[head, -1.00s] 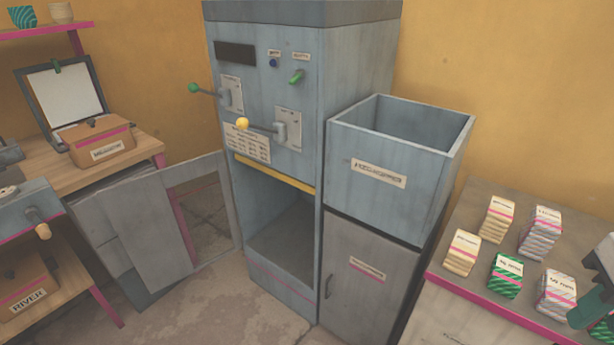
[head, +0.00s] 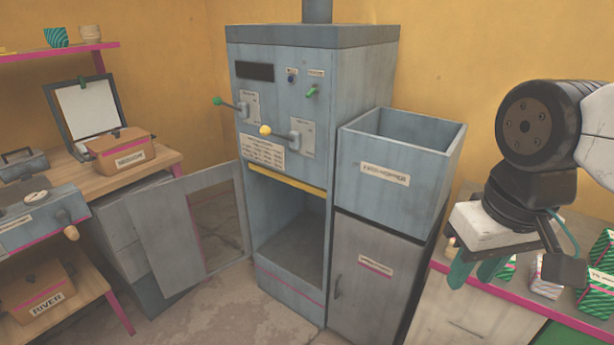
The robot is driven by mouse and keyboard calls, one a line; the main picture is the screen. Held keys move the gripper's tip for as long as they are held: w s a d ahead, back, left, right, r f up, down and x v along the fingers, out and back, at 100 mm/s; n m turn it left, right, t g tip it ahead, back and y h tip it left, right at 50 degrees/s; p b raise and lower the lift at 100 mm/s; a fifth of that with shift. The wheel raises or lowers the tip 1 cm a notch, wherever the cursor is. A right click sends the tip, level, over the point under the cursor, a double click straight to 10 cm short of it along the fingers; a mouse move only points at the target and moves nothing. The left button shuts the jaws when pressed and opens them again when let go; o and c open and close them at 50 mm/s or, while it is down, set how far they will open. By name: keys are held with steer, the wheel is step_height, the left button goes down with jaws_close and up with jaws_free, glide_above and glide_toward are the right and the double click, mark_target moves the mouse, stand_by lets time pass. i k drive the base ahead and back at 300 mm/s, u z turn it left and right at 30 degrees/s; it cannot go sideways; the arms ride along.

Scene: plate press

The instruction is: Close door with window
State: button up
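The grey door with a window opening (head: 162,235) stands swung open to the left of the press (head: 290,110). Its right edge is beside the left edge of the press's lower chamber (head: 290,235), which is uncovered and looks empty. Through the window opening I see the floor and a pink table leg. My gripper (head: 475,277) is at the right, in front of the product table and far from the door. It points down, its two green fingers a little apart with nothing seen between them.
An open-topped hopper (head: 385,178) stands above a closed cabinet (head: 370,280) right of the press. Two levers stick out of the press front. A wooden table (head: 165,160) with boxes stands behind the door. The floor before the press is clear.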

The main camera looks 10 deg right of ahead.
mark_target(160, 215)
steer(key=u, duration=0.6)
steer(key=i, duration=0.55)
steer(key=u, duration=1.1)
steer(key=i, duration=1.35)
steer(key=z, duration=0.9)
steer(key=i, duration=0.5)
steer(key=z, duration=0.45)
